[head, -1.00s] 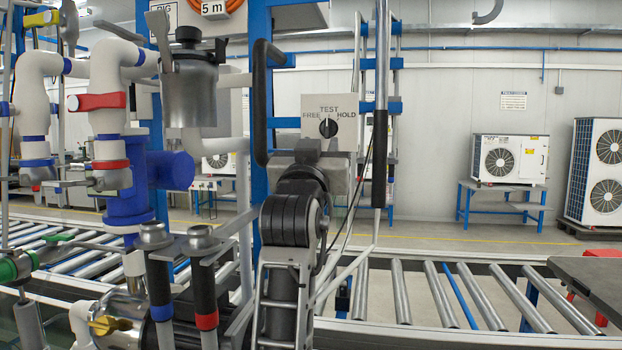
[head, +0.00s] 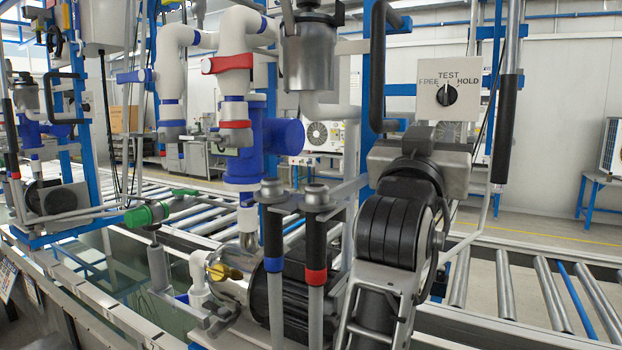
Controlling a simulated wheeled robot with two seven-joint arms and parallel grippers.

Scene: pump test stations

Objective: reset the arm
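A jointed black and grey mechanism (head: 397,232) stands at right of centre on a ladder-like grey frame; I cannot tell whether it is the arm the task names. Above it is a pale panel (head: 428,100) marked FREE, TEST and HOLD. Its black knob (head: 446,95) has its white mark upward, toward TEST. A vertical metal rod with a black grip (head: 506,120) stands just right of the panel. A curved black handle (head: 377,65) is on the left of the panel.
A red-handled white pipe (head: 228,64) and a blue pump body (head: 272,138) stand left of centre. Two black-handled probes, blue-banded (head: 273,240) and red-banded (head: 316,252), hang in front. A roller conveyor (head: 545,290) runs behind. Another station (head: 55,195) stands at far left.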

